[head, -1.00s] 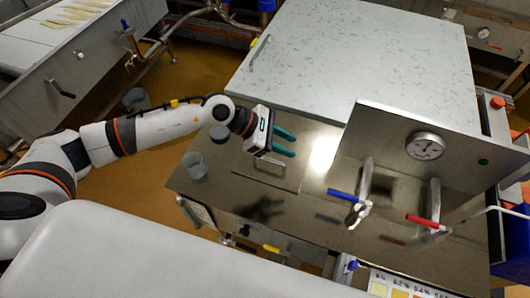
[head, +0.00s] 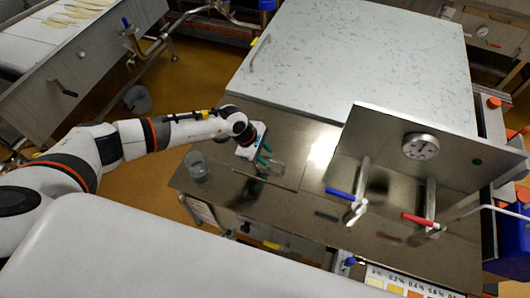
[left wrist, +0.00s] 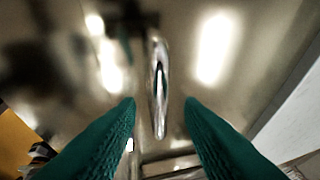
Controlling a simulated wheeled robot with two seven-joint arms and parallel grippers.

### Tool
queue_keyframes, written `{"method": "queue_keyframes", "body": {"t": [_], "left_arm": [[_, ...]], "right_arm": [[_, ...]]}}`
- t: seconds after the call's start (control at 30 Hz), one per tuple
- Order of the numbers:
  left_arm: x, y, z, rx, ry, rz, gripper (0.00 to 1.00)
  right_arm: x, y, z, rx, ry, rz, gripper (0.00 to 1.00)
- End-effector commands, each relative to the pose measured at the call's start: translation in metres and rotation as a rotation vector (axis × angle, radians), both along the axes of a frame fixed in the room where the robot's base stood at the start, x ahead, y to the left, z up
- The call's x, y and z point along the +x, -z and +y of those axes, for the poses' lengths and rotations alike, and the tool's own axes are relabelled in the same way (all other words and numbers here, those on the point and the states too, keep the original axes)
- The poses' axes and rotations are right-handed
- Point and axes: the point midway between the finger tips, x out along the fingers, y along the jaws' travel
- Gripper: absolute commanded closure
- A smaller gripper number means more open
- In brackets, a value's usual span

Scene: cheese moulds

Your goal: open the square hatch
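The square hatch (head: 288,177) is a flat steel panel in the shiny steel top and looks closed. Its bar handle (head: 277,167) shows just right of my left gripper's fingers. My left gripper (head: 262,160) is over the hatch with its teal fingers pointing down. In the left wrist view, the metal handle (left wrist: 158,85) stands upright in the picture, in line with the gap between the two fingers (left wrist: 160,104). The fingers are apart, with a visible gap on each side of the handle. My right gripper is not in view.
A clear cup (head: 197,167) stands left of the hatch. A steel panel with a dial gauge (head: 420,147) rises at right. A blue-handled valve (head: 345,194) and a red-handled valve (head: 421,220) stand in front of it. A large pale lid (head: 350,60) lies behind.

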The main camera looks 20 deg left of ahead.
Motion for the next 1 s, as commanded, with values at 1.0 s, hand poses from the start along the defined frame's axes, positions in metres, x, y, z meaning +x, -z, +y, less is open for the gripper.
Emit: {"method": "queue_keyframes", "body": {"t": [1.0], "left_arm": [[0.0037,0.0033,-0.0031,-0.001,-0.001,0.017,1.00]], "right_arm": [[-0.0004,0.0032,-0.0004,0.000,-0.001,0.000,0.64]]}}
